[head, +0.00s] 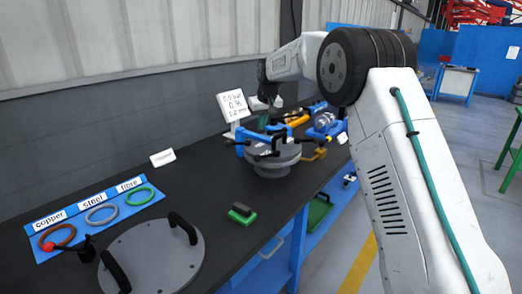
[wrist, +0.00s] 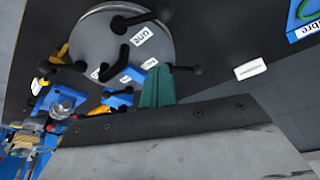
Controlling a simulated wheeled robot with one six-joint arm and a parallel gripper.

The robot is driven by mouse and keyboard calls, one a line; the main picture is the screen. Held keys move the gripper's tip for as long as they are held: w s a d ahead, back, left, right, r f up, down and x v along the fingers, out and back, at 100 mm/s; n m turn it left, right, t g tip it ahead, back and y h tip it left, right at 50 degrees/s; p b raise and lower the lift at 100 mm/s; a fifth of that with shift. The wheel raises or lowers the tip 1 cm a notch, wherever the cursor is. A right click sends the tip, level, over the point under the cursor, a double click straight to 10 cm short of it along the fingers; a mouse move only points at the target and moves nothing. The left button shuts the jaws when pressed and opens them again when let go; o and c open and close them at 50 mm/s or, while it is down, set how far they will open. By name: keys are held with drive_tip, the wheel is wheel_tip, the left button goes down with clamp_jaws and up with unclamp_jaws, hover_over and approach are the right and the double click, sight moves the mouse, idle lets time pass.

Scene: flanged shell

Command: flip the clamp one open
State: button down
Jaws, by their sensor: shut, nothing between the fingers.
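The grey round flanged shell (head: 277,162) stands on the black bench, with black clamp levers around its rim. It also shows in the wrist view (wrist: 92,42). A white label reading "one" (wrist: 142,36) is on it, upside down in the wrist view, with a black clamp lever (wrist: 138,21) beside it. My gripper (head: 265,117) is above the shell's back-left side in the head view. Its teal fingers (wrist: 157,87) are shut together and empty, close to another black ball-ended lever (wrist: 184,70); I cannot tell whether they touch.
A small display (head: 233,106) stands behind the shell. A grey lid with two black handles (head: 150,258) lies at the front left, near a blue board of rings (head: 95,216). A green-and-black block (head: 242,213) lies between lid and shell. Blue fixtures (head: 325,125) stand beyond the shell.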

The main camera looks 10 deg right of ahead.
sight(264, 156)
drive_tip(key=shift+w+f, duration=0.55)
drive_tip(key=shift+w, duration=0.15)
drive_tip(key=shift+f, duration=0.1)
drive_tip(key=x, duration=0.9)
drive_tip(key=shift+w+a+f, duration=0.1)
drive_tip(key=shift+f, duration=0.3)
drive_tip(key=shift+s+d+f, duration=0.1)
drive_tip(key=shift+s+d, duration=0.05)
drive_tip(key=shift+s, duration=0.5)
drive_tip(key=shift+s+d+f, duration=0.1)
drive_tip(key=shift+s, duration=0.55)
drive_tip(key=shift+s+d+f, duration=0.15)
drive_tip(key=shift+s, duration=0.5)
drive_tip(key=shift+a, duration=0.2)
